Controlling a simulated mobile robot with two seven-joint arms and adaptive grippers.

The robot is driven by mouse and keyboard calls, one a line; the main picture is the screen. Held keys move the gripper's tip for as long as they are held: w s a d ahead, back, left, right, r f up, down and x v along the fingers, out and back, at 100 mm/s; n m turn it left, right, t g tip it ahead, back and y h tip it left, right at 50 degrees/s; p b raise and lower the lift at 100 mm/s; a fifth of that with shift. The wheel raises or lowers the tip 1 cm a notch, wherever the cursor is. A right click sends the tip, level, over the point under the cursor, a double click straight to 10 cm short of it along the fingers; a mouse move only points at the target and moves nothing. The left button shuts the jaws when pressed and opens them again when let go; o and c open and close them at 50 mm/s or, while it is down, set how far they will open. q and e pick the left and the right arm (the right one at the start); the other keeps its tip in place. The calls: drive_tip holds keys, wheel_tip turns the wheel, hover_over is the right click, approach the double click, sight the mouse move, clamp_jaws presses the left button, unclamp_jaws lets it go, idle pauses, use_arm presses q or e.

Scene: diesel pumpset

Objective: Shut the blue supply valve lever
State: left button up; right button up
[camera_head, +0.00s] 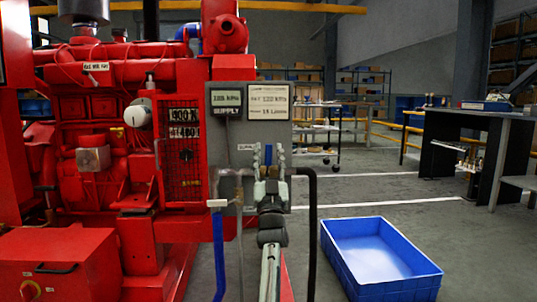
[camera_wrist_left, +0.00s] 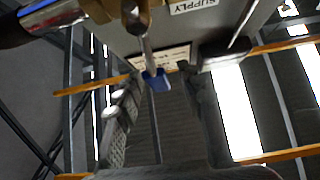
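The blue supply valve lever (camera_wrist_left: 157,80) shows in the left wrist view as a metal arm with a blue tip. Its tip appears between the two fingers of my left gripper (camera_wrist_left: 158,98), with visible space on either side. In the head view, my left gripper (camera_head: 268,156) points upward in front of the grey panel (camera_head: 222,128), its fingers apart. A small blue patch shows between them, but the rest of the lever is hidden by the gripper. I cannot tell how close the fingers are in depth. My right gripper is not in view.
The red diesel pumpset (camera_head: 95,150) fills the left. A blue hose (camera_head: 219,255) hangs below the panel, and a black pipe (camera_head: 312,230) stands right of my arm. A blue crate (camera_head: 375,255) sits on the floor at right. A dark workbench (camera_head: 470,135) stands farther back.

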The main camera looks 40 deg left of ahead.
use_arm(q)
drive_tip(key=v, duration=1.1)
drive_tip(key=shift+s+d+f, duration=0.2)
drive_tip(key=shift+f, duration=0.1)
